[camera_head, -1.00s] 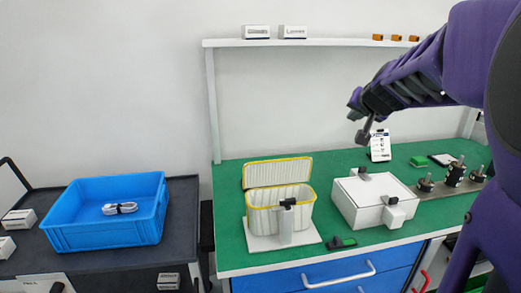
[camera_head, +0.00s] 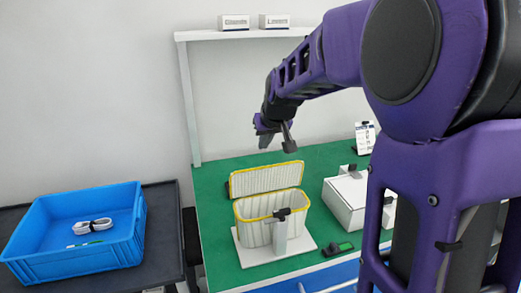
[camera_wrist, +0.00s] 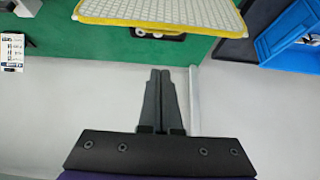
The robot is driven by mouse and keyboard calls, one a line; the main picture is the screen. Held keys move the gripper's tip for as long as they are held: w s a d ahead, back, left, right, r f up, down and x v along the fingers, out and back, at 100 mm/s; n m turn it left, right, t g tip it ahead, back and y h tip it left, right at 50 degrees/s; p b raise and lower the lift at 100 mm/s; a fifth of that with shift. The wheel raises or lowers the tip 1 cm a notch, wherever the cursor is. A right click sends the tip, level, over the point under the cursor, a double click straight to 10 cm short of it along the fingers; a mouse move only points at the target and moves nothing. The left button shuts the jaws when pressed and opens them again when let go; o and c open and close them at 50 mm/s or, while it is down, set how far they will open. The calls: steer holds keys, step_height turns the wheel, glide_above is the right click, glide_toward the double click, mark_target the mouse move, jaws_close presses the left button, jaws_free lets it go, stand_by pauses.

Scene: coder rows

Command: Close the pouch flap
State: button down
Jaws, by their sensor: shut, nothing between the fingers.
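The pouch (camera_head: 256,228) is a cream, ribbed box with yellow trim. It stands on a white base plate (camera_head: 300,248) with a grey post and dark latch (camera_head: 281,228) at its front. Its flap (camera_head: 266,179) is open, raised at the back edge and tilted backward. In the wrist view the flap (camera_wrist: 160,10) shows at the top edge, beyond my fingertips. My gripper (camera_head: 290,147) is shut and empty. It hangs above and behind the flap, apart from it. In the wrist view my two fingers (camera_wrist: 160,75) lie together.
A white box (camera_head: 345,203) stands right of the pouch, partly hidden by my arm. A small dark and green item (camera_head: 337,249) lies between them. A blue crate (camera_head: 85,225) holds a white cable coil. A shelf (camera_head: 240,33) with small boxes runs above; green tabletop left of the pouch is clear.

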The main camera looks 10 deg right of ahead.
mark_target(265, 175)
steer(key=d+x, duration=0.1)
steer(key=x, duration=0.8)
steer(key=s, duration=0.4)
steer(key=shift+a+r, duration=0.15)
steer(key=shift+a, duration=0.1)
steer(key=shift+f+b, duration=0.2)
steer(key=shift+b, duration=0.4)
